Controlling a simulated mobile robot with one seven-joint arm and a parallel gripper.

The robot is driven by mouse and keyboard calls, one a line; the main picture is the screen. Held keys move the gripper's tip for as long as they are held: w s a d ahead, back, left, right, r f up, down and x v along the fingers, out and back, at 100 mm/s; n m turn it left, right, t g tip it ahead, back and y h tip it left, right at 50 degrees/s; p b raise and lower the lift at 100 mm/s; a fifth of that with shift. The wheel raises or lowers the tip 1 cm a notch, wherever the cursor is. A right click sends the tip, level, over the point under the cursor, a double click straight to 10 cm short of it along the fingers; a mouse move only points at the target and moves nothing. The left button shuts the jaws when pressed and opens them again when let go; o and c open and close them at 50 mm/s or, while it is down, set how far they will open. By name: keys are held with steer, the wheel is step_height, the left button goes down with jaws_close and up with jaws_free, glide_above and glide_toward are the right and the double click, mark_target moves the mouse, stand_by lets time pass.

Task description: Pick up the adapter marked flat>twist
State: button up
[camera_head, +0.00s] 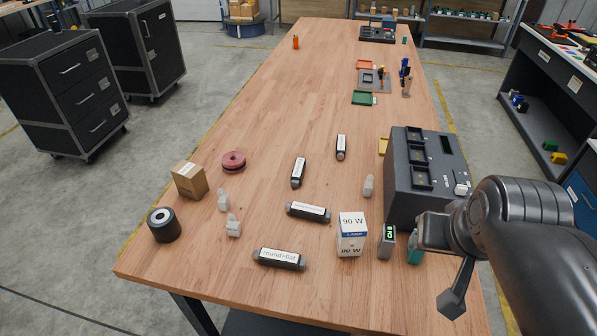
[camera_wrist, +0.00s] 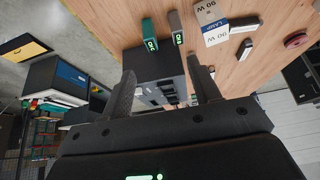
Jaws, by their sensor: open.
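Several dark adapters with grey ends and white labels lie on the wooden table in the head view. The nearest adapter (camera_head: 279,259) has a label that seems to read round>flat. Another adapter (camera_head: 308,211) lies behind it, one (camera_head: 298,171) lies farther back, and one (camera_head: 340,146) is farthest. Their labels are too small to read, so I cannot tell which is flat>twist. My gripper (camera_wrist: 164,88) is open in the wrist view, with nothing between its fingers. In the head view it hangs at the table's right side, apart from the adapters.
A grey slotted machine (camera_head: 425,180) stands at the table's right. A lamp box (camera_head: 352,234), a grey block with a green display (camera_head: 387,242) and a teal block (camera_head: 415,249) stand before it. A cardboard box (camera_head: 189,181), dark roll (camera_head: 163,225) and red spool (camera_head: 233,161) are left.

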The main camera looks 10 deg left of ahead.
steer(key=w+a+r, duration=0.2)
steer(key=w+a, duration=0.2)
steer(key=w, duration=0.6)
steer(key=g, duration=0.1)
glide_above(298, 168)
steer(key=s, duration=0.2)
steer(key=f, duration=1.9)
steer(key=shift+s+d, duration=0.15)
steer(key=shift+d, duration=0.15)
steer(key=shift+a+x, duration=0.15)
steer(key=shift+x, duration=1.2)
steer(key=shift+a+x, duration=0.1)
steer(key=shift+x, duration=1.3)
steer(key=shift+f, duration=0.2)
